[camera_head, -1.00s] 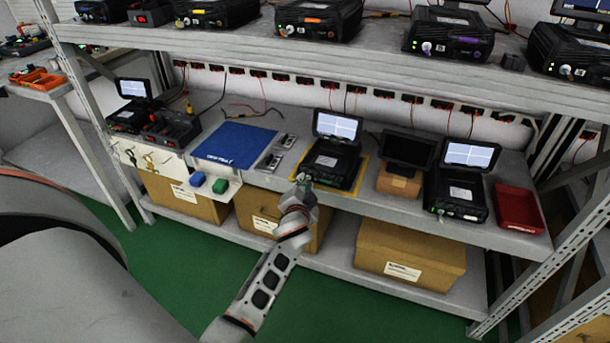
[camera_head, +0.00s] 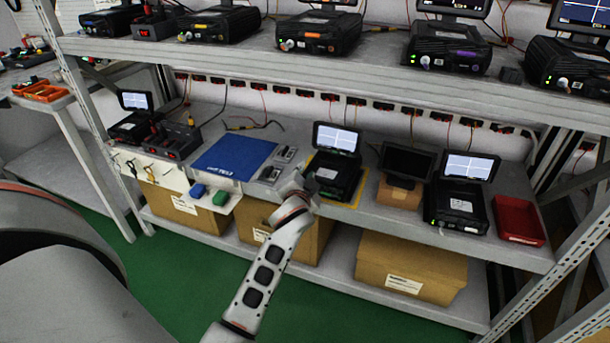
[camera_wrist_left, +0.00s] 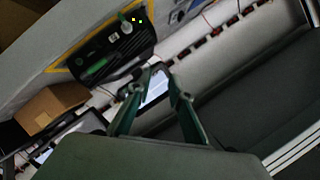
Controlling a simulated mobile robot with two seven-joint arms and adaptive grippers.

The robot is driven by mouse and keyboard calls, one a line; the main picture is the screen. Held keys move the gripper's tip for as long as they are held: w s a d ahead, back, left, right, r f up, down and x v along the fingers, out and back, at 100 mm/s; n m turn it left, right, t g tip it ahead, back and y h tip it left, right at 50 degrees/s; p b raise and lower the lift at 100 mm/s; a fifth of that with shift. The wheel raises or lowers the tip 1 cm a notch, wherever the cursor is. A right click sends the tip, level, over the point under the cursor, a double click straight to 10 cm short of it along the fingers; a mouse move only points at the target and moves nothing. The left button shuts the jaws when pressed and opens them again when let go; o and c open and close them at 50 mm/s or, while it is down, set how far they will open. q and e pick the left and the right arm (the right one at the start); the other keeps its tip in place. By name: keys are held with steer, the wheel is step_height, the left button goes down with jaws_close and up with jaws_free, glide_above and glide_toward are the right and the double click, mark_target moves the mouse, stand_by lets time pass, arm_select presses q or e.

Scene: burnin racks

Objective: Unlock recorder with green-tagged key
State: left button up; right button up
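The recorder (camera_head: 332,178) is a black box with a lit screen, standing inside a yellow outline on the middle shelf. In the left wrist view its front (camera_wrist_left: 110,55) shows a green label and a round silver lock (camera_wrist_left: 126,27) with a bit of green at it. This may be the green-tagged key, but I cannot tell whether it is in the lock. My left gripper (camera_head: 304,181) is at the recorder's front left corner. Its fingers (camera_wrist_left: 164,72) are apart with nothing visible between them. My right gripper is not in view.
Left of the recorder lie small grey parts and a blue mat (camera_head: 235,156). Keys hang on a white panel (camera_head: 160,172) further left. A cardboard box (camera_head: 398,194) bearing a screen, another recorder (camera_head: 458,205) and a red tray (camera_head: 518,222) stand right. An upper shelf (camera_head: 400,80) hangs above.

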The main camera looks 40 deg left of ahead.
arm_select(q)
steer(key=s+f+n+h+p, duration=0.4)
steer(key=s+f+n+p, duration=0.1)
steer(key=s+n+p, duration=0.1)
steer(key=f+b+x, duration=0.1)
steer(key=b+x, duration=0.1)
steer(key=x, duration=0.5)
steer(key=shift+f+n+h, duration=0.3)
steer(key=shift+f+n, duration=0.05)
steer(key=shift+n, duration=0.05)
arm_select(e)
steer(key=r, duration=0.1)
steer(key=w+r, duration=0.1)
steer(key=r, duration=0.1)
arm_select(q)
steer(key=shift+d, duration=0.1)
jaws_close()
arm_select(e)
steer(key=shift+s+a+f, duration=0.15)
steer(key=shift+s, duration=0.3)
